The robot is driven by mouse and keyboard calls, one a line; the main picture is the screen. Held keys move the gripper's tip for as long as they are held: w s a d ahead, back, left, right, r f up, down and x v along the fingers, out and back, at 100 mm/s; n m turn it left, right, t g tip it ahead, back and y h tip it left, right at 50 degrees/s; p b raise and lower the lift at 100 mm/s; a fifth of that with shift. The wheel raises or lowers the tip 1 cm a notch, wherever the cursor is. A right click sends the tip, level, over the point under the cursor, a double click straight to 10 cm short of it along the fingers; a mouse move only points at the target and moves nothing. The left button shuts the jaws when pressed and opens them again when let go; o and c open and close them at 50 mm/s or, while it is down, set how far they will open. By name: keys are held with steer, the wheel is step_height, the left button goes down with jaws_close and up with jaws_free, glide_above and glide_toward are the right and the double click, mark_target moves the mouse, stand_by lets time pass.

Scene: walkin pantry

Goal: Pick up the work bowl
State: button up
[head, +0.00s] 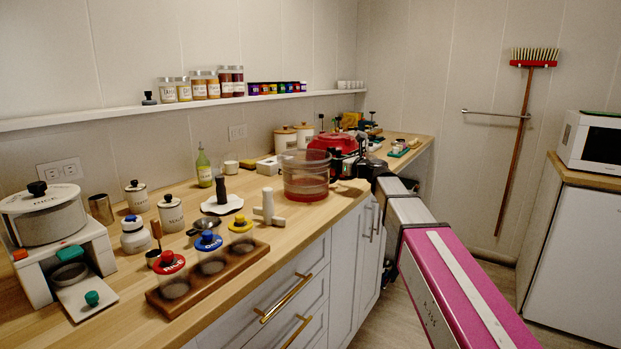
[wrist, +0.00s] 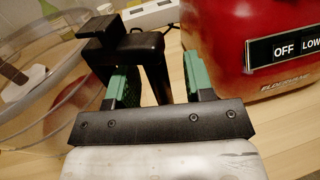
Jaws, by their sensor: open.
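The work bowl (head: 305,182) is a clear, round tub with a reddish tint, standing upright on the wooden counter. In the wrist view its clear wall (wrist: 45,95) fills the left side. Its black handle (wrist: 152,65) rises between the two green finger pads. My gripper (wrist: 158,82) is open around this handle, with a visible gap at the right pad; contact at the left pad is unclear. In the head view my gripper (head: 352,172) is at the bowl's right side, its fingers too small and dark to make out.
A red appliance base (wrist: 250,45) marked OFF and LOW stands close to my right finger. A white pestle-like item (head: 268,207) and a wooden rack (head: 208,275) with lidded jars stand left of the bowl. A white power strip (wrist: 150,14) lies behind.

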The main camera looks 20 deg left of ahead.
jaws_close()
